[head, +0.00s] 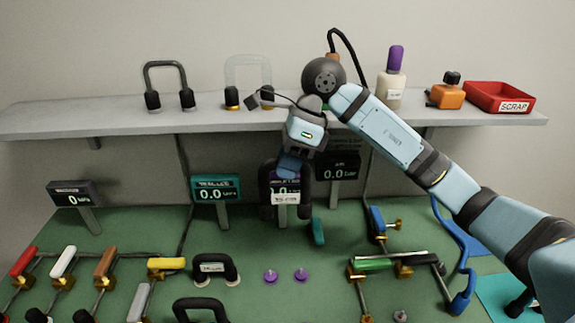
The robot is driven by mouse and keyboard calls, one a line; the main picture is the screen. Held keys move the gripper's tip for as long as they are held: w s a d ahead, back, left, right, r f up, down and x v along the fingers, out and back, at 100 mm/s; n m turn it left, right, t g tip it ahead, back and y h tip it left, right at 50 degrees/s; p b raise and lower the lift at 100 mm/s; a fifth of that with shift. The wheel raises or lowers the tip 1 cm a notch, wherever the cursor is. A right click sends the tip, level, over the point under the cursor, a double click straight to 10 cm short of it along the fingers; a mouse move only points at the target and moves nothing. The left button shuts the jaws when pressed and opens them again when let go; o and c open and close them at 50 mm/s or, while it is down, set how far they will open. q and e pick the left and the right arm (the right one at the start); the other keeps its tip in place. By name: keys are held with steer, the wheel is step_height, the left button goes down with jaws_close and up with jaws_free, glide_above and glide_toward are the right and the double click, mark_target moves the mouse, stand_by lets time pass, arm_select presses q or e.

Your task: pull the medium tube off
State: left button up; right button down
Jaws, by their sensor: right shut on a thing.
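My right gripper (290,168) points down in the middle of the head view, in front of the displays and above the green bench. It is shut on a black U-shaped tube (306,192) with a white label, whose print is too small to read. The tube hangs with its legs down and partly covers a display behind it. Another black U-shaped tube (215,262) with a small label sits on the bench at the lower left, and a third (200,304) is cut by the bottom edge. I cannot tell from the labels which is medium. My left gripper is not in view.
A grey shelf (60,119) holds a black tube (165,65), a clear tube (247,62), a bottle (392,85) and a red scrap tray (500,96). Valves and pipes stand at left and right. Two purple pegs (270,276) stand mid-bench.

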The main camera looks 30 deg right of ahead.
steer(key=shift+r+p, duration=0.7)
steer(key=shift+r, duration=0.75)
